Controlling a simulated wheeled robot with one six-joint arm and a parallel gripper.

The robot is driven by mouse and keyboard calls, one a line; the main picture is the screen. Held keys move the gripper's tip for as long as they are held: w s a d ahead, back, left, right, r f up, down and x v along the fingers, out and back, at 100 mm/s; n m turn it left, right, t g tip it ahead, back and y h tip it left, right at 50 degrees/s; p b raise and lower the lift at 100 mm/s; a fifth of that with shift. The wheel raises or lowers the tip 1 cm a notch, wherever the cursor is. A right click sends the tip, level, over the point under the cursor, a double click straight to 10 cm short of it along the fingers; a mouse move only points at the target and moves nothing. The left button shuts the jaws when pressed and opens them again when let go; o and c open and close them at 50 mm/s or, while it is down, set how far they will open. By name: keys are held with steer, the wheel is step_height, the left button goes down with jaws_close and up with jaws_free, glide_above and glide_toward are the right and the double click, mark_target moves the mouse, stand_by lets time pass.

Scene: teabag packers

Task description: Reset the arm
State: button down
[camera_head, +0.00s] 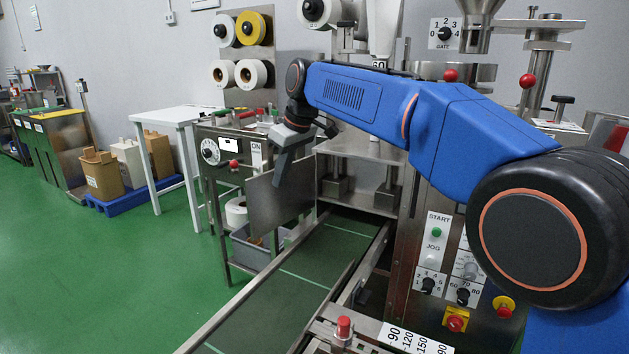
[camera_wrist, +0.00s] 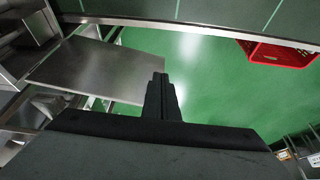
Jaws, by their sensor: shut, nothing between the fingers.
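My blue arm reaches across the head view from the right, in front of the machine. My gripper (camera_head: 279,182) points down and is shut and empty, in front of the steel plate beside the conveyor. In the wrist view the gripper's fingers (camera_wrist: 159,80) are together, with nothing between them. Green floor and part of the steel plate (camera_wrist: 95,68) show beyond the fingertips.
The green conveyor belt (camera_head: 300,265) runs below the arm. The machine's control panel (camera_head: 433,250) stands at right. A white table (camera_head: 180,115) and cardboard boxes (camera_head: 102,176) are at left. A red crate (camera_wrist: 280,55) lies on the floor. Open floor (camera_head: 90,270) is at left.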

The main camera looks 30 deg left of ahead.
steer(key=shift+d, duration=0.1)
steer(key=w+d+r+m+t+h, duration=0.1)
steer(key=d+m, duration=0.3)
steer(key=d, duration=1.9)
steer(key=w+d+r+m+t, duration=0.15)
steer(key=d+m, duration=0.35)
steer(key=d, duration=1.7)
steer(key=s+d+f+m+t+h, duration=0.1)
steer(key=s+d+f+m, duration=0.3)
steer(key=s+d+f, duration=0.6)
steer(key=s+d+f+m+t+h, duration=0.1)
steer(key=s+d+f+m, duration=0.3)
steer(key=s+d+f, duration=0.6)
steer(key=s+d+h, duration=0.1)
steer(key=s+d, duration=0.4)
steer(key=d, duration=0.3)
steer(key=shift+s+f, duration=0.15)
steer(key=shift+s, duration=0.05)
